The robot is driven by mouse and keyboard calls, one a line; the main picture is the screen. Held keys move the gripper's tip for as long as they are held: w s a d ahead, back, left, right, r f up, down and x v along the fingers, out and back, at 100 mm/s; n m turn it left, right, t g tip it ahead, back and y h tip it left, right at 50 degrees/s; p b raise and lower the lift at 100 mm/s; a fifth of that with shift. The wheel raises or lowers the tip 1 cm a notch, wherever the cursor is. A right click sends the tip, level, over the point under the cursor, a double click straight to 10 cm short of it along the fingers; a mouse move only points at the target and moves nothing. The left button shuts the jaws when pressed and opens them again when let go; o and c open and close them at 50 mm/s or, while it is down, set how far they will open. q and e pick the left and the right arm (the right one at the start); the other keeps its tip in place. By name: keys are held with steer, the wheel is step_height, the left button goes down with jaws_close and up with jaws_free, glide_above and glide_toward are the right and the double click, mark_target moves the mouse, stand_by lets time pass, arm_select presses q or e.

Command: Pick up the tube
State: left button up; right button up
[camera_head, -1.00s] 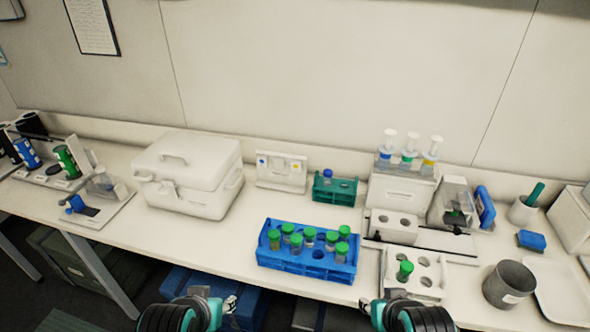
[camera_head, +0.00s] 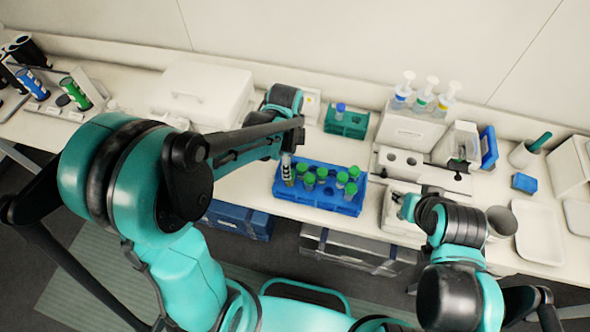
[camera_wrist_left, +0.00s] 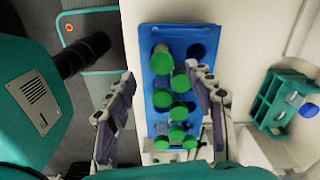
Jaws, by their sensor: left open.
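Several green-capped tubes stand in a blue rack (camera_head: 335,201) on the bench, also seen in the left wrist view (camera_wrist_left: 147,50). My left gripper (camera_head: 288,160) is over the rack's left end. In the left wrist view my left gripper (camera_wrist_left: 163,75) is open and empty, its fingers spread to either side of the nearer green-capped tubes (camera_wrist_left: 181,84). Whether a finger touches a tube cannot be told. My right gripper (camera_head: 405,205) is by the white rack (camera_head: 393,220) at the front edge; its fingers are too small and covered to read.
A teal rack (camera_head: 346,122) with a blue-capped tube stands behind the blue rack. A white case (camera_head: 205,90) is behind my left arm. Pump bottles (camera_head: 422,95), a grey cup (camera_head: 501,222) and a white tray (camera_head: 538,232) are to the right.

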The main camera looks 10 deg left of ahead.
mark_target(290, 182)
arm_select(q)
steer(key=shift+f, duration=0.4)
steer(key=f, duration=0.3)
steer(key=f+b, duration=0.1)
steer(key=f, duration=0.3)
steer(key=shift+w+d+b, duration=0.15)
steer(key=shift+w+b, duration=0.05)
steer(key=shift+b, duration=0.1)
jaws_close()
